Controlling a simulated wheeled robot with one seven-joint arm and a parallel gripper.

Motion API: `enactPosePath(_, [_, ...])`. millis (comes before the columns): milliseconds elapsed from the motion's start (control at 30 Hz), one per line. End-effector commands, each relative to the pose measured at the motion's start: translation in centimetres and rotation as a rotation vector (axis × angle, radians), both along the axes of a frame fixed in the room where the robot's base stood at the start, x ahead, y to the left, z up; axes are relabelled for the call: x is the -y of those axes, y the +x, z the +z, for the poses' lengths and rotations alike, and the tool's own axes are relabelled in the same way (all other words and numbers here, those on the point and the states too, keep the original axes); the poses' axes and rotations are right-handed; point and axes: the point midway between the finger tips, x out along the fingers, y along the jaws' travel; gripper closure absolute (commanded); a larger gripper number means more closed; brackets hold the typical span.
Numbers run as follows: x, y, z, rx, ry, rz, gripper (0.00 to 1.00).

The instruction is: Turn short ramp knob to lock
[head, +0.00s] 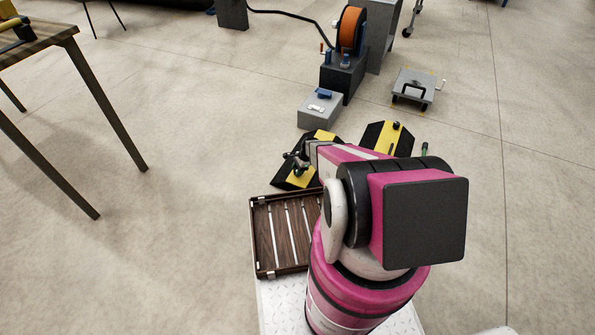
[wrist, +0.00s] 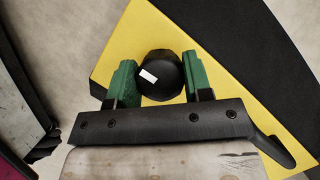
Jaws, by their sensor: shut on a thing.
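A black round knob (wrist: 165,88) with a small white mark on its upper left face sits on a black and yellow ramp (wrist: 215,50). In the wrist view the green fingers of my gripper (wrist: 160,82) stand on either side of the knob and are shut on it. In the head view this ramp (head: 325,137) lies on the floor at the left of a pair, and my gripper (head: 298,160) is over it. The knob is hidden there by my gripper. I cannot read any lock marking beside the knob.
A second black and yellow ramp (head: 374,131) with a black knob (head: 396,125) lies to the right. A slatted wooden tray (head: 254,235) is nearer me. A grey box (head: 313,114) and an orange reel (head: 350,28) stand behind. A table (head: 45,42) is at left.

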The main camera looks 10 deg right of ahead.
Motion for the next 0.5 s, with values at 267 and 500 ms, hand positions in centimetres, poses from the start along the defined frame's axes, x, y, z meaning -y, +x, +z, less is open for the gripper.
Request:
enactPosePath(267, [0.01, 0.09, -0.06, -0.001, -0.001, 0.165, 0.78])
enactPosePath(500, [0.04, 0.10, -0.07, -0.001, 0.000, 0.386, 0.78])
